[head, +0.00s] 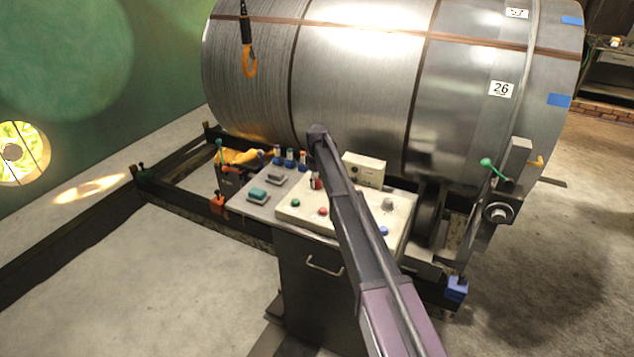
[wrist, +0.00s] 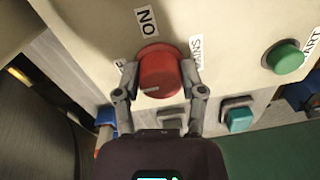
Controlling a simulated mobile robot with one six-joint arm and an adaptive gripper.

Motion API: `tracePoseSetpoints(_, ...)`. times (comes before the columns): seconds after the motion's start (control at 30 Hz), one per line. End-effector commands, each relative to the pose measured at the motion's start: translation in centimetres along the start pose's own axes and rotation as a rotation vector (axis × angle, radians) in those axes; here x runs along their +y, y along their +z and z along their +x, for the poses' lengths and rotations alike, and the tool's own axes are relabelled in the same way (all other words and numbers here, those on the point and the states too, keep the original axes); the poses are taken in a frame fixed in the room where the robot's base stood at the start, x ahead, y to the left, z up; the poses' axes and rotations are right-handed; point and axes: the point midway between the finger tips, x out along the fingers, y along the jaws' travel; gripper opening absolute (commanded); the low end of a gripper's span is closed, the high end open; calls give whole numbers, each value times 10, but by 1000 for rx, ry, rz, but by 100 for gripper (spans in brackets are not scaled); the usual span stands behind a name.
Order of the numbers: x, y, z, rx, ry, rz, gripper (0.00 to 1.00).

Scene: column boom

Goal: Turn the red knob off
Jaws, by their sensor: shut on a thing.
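The red knob (wrist: 161,66) is round and sits on a cream panel (wrist: 95,30) in the wrist view. It carries a short pale mark on its near side, toward the lower left. My gripper (wrist: 160,78) has one finger on each side of the knob and is shut on it. In the head view, my arm hides most of the knob and gripper.
A green button (wrist: 285,57) and a teal button (wrist: 239,117) lie to the right in the wrist view. In the head view, the control desk (head: 262,206) stands before a large metal drum (head: 350,80).

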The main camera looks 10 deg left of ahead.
Motion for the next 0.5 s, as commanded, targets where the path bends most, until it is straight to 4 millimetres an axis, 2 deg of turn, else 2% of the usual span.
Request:
tracePoseSetpoints(0.23, -2, 0, 0, -1, -3, -2, 5)
tracePoseSetpoints(0.27, -2, 0, 0, -1, -4, -2, 55)
tracePoseSetpoints(0.3, -2, 0, 0, -1, -4, -2, 67)
tracePoseSetpoints(0.37, -2, 0, 0, -1, -3, -2, 85)
tracePoseSetpoints(0.5, -1, 0, 0, 0, -2, -1, 87)
